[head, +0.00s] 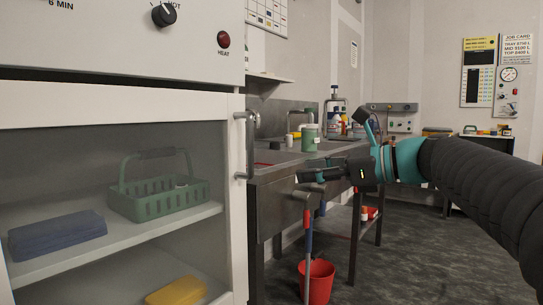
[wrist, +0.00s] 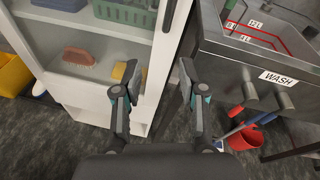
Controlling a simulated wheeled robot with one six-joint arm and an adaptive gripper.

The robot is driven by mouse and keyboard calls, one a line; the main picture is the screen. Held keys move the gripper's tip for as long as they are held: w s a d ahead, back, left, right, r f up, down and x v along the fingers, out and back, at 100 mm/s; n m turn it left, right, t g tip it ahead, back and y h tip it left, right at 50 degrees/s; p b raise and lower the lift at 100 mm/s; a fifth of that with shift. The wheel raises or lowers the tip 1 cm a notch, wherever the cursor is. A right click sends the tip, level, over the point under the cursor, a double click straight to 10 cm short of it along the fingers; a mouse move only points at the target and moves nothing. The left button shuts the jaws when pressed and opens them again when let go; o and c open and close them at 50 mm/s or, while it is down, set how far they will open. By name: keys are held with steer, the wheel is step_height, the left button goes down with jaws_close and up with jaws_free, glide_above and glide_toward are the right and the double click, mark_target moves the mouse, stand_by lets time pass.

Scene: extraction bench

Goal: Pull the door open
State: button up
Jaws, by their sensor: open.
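The cabinet door (head: 237,210) has a white frame around a clear pane, and it looks shut. Its grey vertical bar handle (head: 250,145) is on the right edge of the frame. My gripper (head: 303,186) is to the right of the handle in the head view, apart from it, in front of the steel bench. In the wrist view my gripper (wrist: 161,74) is open, with nothing between its fingers. A grey bar that looks like the handle (wrist: 169,14) shows at the top, beyond the fingertips. The white door frame (wrist: 152,100) runs behind the left finger.
The steel bench (head: 272,205) stands close on the right. Floor on the right is clear.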

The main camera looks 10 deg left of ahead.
step_height(320, 180, up, 4)
steer(key=w+a+m+y, duration=0.1)
steer(key=w+m+y, duration=0.1)
steer(key=w, duration=0.1)
glide_above(251, 175)
steer(key=shift+w+a+g+b, duration=0.15)
steer(key=shift+w+g+b, duration=0.2)
steer(key=shift+b, duration=0.1)
steer(key=shift+c, duration=0.2)
jaws_close()
